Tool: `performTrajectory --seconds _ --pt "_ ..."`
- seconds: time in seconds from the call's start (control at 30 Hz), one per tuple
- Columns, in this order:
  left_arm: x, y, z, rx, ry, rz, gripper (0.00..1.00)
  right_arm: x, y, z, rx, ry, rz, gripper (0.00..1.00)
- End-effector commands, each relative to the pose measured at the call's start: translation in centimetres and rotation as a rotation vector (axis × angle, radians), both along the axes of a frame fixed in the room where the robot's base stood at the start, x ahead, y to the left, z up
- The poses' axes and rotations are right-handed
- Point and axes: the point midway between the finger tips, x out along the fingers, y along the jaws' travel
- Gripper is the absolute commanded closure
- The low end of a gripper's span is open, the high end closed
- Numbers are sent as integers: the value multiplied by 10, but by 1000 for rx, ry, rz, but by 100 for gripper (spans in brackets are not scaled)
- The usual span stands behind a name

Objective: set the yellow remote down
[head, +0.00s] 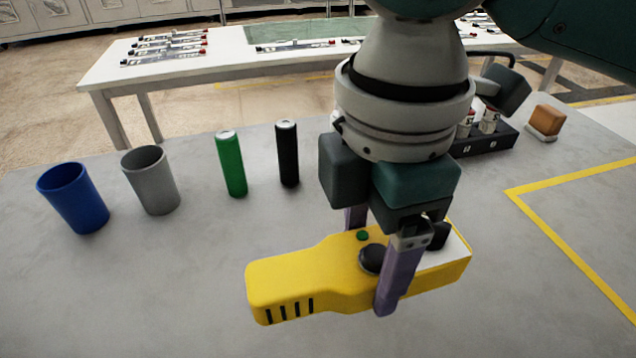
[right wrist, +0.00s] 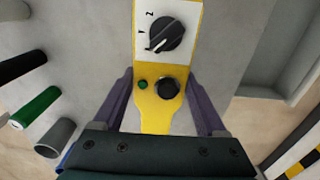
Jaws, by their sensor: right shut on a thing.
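The yellow remote (head: 310,279) has a white panel, black knobs and a green button. My right gripper (head: 372,262) is shut on it, with a purple finger on each side of its body. The remote lies level in the head view; whether it touches the grey table (head: 200,285) or hangs just above it I cannot tell. In the right wrist view the remote (right wrist: 156,70) runs between the two fingers of the right gripper (right wrist: 160,100), its dial panel at the top. My left gripper is not in view.
A blue cup (head: 75,200), a grey cup (head: 152,182), a green can (head: 231,165) and a black can (head: 287,155) stand at the back left. A dark rack (head: 490,143) and a brown block (head: 546,121) are at the back right. Yellow tape (head: 560,230) marks the right side. The front left is clear.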

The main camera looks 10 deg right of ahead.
Motion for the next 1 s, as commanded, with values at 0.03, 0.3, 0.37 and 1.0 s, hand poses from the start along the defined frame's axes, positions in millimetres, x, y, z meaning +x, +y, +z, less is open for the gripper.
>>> performTrajectory --seconds 0.03,0.3,0.37,1.0 --pt "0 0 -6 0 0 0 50 -1 0 -15 -1 3 0 100" --pt "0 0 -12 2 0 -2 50 0 1 -42 2 -1 1 100" --pt "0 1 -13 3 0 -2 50 0 1 -48 2 0 1 100" --pt "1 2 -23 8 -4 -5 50 0 1 -85 1 -1 1 22"
